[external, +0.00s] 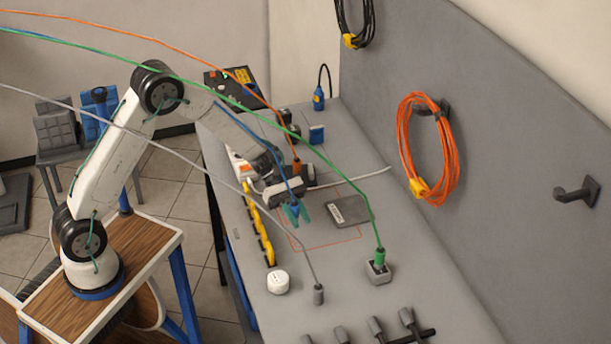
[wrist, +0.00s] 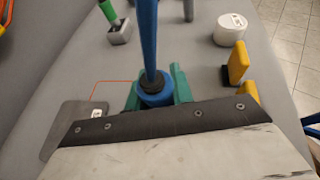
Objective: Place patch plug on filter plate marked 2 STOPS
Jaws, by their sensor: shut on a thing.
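A blue patch plug (external: 293,208) with a blue cable is held in the green jaws of my gripper (external: 297,215). The plug also shows upright between the jaws in the wrist view (wrist: 154,90). The filter plate (external: 348,210) is a flat dark grey plate with a small pale label, lying on the bench to the right of my gripper. I cannot read its marking. In the wrist view the plate (wrist: 68,133) is at the left, partly hidden by my gripper body. The plug is beside the plate, apart from it. The plug's lower end is hidden by the jaws.
A green plug (external: 379,257) stands in a grey block (external: 379,273). A grey plug (external: 319,294), a white round timer-like puck (external: 278,282) and a yellow row (external: 258,228) are near the front. An orange plug (external: 297,167) stands behind my gripper. Cables hang across. Bench right of the plate is clear.

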